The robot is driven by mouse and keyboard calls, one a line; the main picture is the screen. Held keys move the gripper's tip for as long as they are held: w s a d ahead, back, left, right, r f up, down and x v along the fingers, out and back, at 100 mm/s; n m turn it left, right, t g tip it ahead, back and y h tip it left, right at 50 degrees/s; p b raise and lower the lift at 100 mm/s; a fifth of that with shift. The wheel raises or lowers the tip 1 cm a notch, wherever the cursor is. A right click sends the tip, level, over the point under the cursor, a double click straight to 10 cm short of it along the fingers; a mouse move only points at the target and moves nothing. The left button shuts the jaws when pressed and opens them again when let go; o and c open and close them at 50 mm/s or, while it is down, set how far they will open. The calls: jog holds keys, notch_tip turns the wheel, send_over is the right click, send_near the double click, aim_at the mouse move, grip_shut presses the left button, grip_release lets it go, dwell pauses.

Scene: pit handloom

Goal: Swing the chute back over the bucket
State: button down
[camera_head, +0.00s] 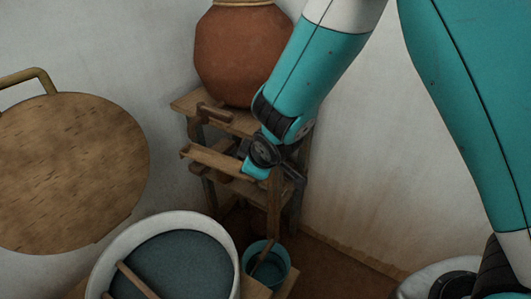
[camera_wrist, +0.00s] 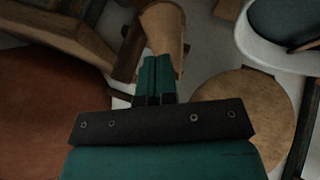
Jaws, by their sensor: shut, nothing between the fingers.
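The chute (camera_head: 215,160) is a narrow wooden trough on the front of a wooden stand. Its free end points left, toward the wall. The teal bucket (camera_head: 283,262) stands low in front of the stand, right of and below the chute, with a stick leaning in it. My gripper (camera_head: 250,170) is at the chute's right end; I cannot tell whether it touches. In the wrist view my gripper (camera_wrist: 155,75) is shut and empty. Just beyond its fingertips is a light wooden piece (camera_wrist: 163,38), apparently the chute.
A large clay pot (camera_head: 240,52) stands on top of the stand (camera_head: 245,122), close to my arm. A round wooden lid or board (camera_head: 70,170) is at left. A white tub of dark blue liquid (camera_head: 105,262) is at lower left. The wall at right is bare.

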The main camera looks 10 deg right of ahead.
jog(key=s+d+r, duration=0.3)
jog(key=s+r, duration=0.1)
jog(key=r, duration=0.3)
jog(key=shift+s+d+r+b, duration=0.15)
jog(key=shift+d+r+b, duration=0.05)
jog(key=shift+d+b, duration=0.1)
